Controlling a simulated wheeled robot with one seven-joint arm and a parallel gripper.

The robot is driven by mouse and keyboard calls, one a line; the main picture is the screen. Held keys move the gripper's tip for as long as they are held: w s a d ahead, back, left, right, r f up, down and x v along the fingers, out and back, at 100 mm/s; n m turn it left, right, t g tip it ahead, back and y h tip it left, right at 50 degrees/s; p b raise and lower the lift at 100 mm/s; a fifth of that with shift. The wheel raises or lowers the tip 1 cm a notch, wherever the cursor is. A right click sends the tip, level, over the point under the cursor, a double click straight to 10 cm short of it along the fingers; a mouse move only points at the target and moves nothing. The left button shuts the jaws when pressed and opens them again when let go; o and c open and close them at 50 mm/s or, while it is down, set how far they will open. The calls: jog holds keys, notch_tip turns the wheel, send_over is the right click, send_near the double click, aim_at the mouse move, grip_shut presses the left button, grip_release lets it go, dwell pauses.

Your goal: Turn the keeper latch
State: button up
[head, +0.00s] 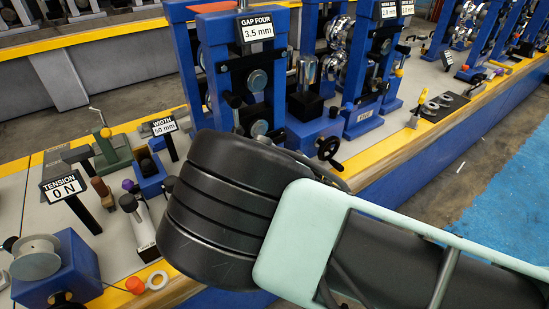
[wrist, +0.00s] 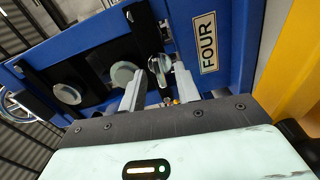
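In the wrist view, a small silver lever (wrist: 157,63), which looks like the keeper latch, sits on a black upright of the blue stand labelled FOUR (wrist: 232,40). My gripper (wrist: 155,84) is open, its two pale fingers apart. The lever shows between and just beyond the fingertips; I cannot tell whether either finger touches it. In the head view, the same blue stand (head: 192,58) carries the sign GAP FOUR 3.5 mm (head: 254,27). My arm hides my gripper and the latch there.
Round metal roller ends (wrist: 68,92) sit left of the fingers in the wrist view. In the head view, a WIDTH 50 mm sign (head: 164,125), a TENSION 0 N sign (head: 63,187) and a spool (head: 36,258) stand at left. Black handwheel (head: 330,148) juts out beside my arm.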

jog(key=shift+s, duration=0.1)
jog(key=shift+v, duration=2.9)
jog(key=p+v, duration=0.6)
jog(key=v, duration=1.1)
jog(key=shift+s+d, duration=0.15)
jog(key=shift+d, duration=0.1)
